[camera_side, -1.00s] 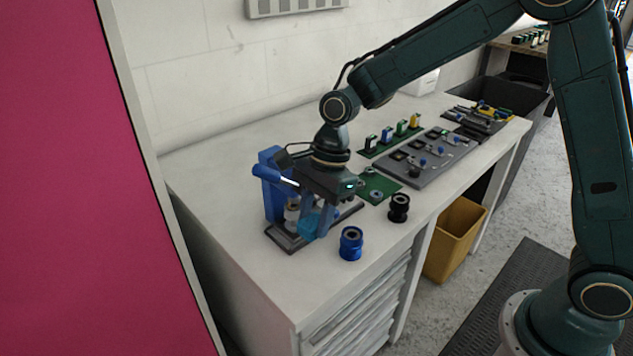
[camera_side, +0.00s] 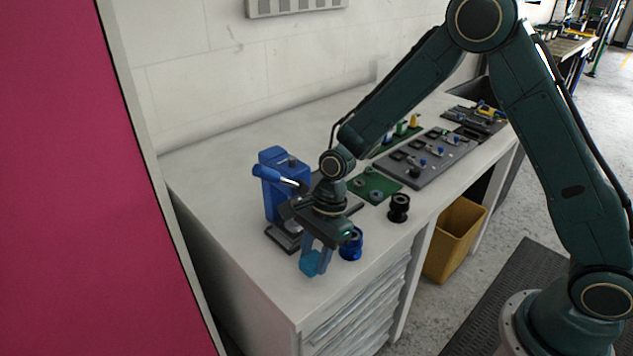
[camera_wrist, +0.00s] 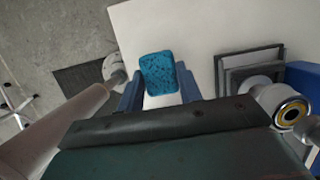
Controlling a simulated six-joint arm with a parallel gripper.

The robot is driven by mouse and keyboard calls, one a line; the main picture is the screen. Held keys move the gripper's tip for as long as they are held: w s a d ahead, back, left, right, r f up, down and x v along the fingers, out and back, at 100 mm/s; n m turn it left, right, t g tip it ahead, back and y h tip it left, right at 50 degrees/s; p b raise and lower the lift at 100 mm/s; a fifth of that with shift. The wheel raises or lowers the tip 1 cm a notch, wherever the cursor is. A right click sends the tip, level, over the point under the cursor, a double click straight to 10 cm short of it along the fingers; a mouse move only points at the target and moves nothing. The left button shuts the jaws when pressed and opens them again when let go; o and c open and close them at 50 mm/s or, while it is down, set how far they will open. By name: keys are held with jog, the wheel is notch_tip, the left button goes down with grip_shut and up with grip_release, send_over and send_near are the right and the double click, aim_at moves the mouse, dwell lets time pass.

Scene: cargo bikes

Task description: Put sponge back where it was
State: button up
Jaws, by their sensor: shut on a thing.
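The blue sponge (camera_side: 311,263) is held between the fingertips of my gripper (camera_side: 316,250), above the front left part of the white table. In the wrist view the sponge (camera_wrist: 158,73) shows as a speckled blue block between the two blue fingers of my gripper (camera_wrist: 160,85). The gripper is shut on it. I cannot tell exactly how high it is above the table.
A blue press (camera_side: 283,185) on a dark base stands behind my gripper. A blue spool (camera_side: 352,245) and a black spool (camera_side: 398,208) stand to the right. A green board (camera_side: 372,186) and grey tool tray (camera_side: 425,160) lie farther back. The white table (camera_side: 235,245) is clear at front left.

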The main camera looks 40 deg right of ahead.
aim_at(318, 255)
jog(key=shift+f, duration=1.45)
jog(key=shift+f, duration=0.15)
jog(key=o, duration=0.9)
jog(key=v, duration=1.2)
jog(key=shift+r, duration=0.25)
